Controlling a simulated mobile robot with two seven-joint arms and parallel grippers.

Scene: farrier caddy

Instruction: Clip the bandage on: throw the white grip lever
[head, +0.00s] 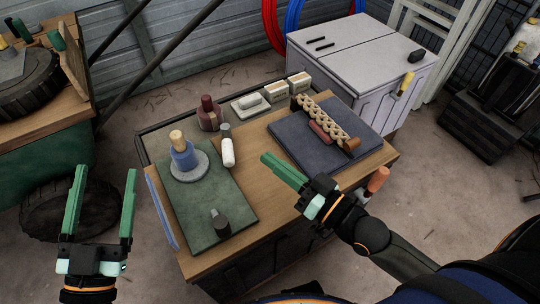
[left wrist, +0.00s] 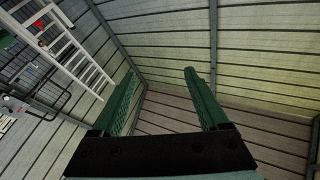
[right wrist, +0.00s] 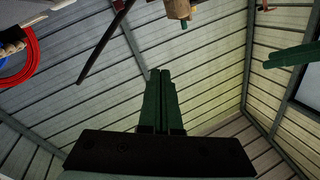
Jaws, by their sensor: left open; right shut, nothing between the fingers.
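On the workbench's green mat (head: 240,205), a blue object with a wooden knob (head: 181,150) stands upright on a grey disc (head: 190,172). My right gripper (head: 268,158) is shut and empty above the bench, also in the right wrist view (right wrist: 160,72).
A dark pad (head: 285,138) holds a tan lattice strip (head: 325,120) and reddish-brown pieces. A dark cylinder (head: 220,224) stands on the mat's front. A dark red bottle (head: 208,115) and cream boxes (head: 299,83) are at the back. An orange handle (head: 377,180) projects at the bench's right edge.

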